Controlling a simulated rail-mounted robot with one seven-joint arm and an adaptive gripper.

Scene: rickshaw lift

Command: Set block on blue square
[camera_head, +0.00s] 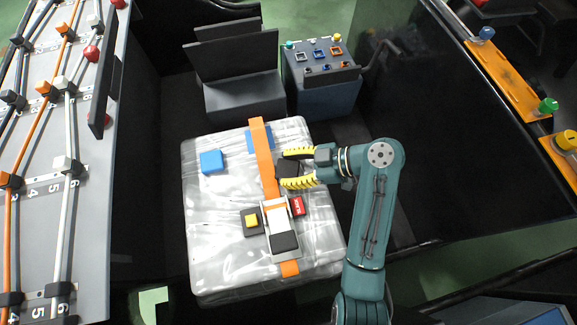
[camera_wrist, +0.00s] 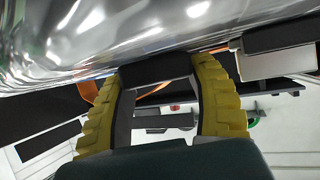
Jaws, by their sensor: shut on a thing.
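My gripper (camera_head: 284,169) has yellow ribbed fingers and reaches in from the right over the plastic-wrapped load. It is shut on a dark block (camera_head: 288,168), which also shows between the fingers in the wrist view (camera_wrist: 155,69). The blue square (camera_head: 253,137) lies at the far edge of the load, partly covered by an orange strap (camera_head: 264,160). It is up and left of my gripper in the head view. A raised blue block (camera_head: 212,161) sits farther left. Whether the held block touches the load is unclear.
The wrapped load (camera_head: 213,255) also carries a strap buckle (camera_head: 281,222), a red block (camera_head: 298,206) and a black block with a yellow top (camera_head: 251,221). Behind stand a dark seat (camera_head: 245,95) and a control box (camera_head: 320,90). The load's left front is clear.

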